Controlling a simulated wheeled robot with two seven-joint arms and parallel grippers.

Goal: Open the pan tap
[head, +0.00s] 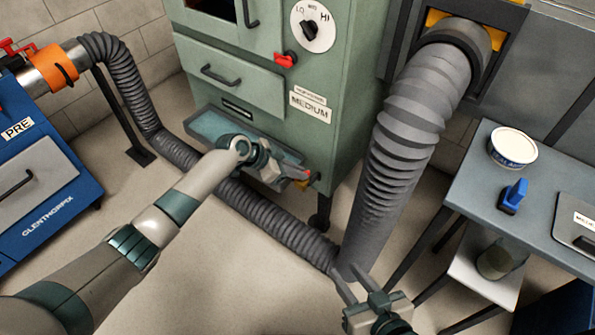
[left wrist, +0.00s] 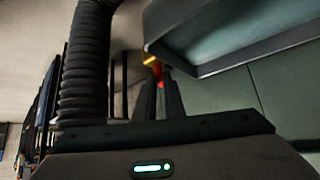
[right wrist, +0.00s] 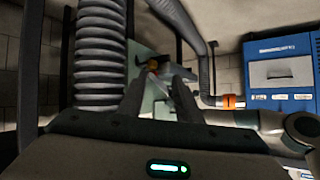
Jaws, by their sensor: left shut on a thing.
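The pan (head: 206,124) is a shallow teal tray low on the front of the green machine (head: 338,98). The pan tap, with a red handle (head: 307,173) and yellow body (head: 303,184), is at the pan's right end. My left gripper (head: 298,174) is there, shut on the red handle, which its fingers mostly hide. The left wrist view shows the red handle (left wrist: 161,84) between the fingertips and the yellow part (left wrist: 149,60) just beyond. My right gripper (head: 350,280) is open and empty, low in front of the large grey duct.
A large grey ribbed duct (head: 415,120) stands right of the machine. A thinner black hose (head: 265,215) runs along the floor below my left arm. A table (head: 470,165) at right holds a tub (head: 513,147) and a blue brush (head: 513,196). A blue unit (head: 45,190) stands at left.

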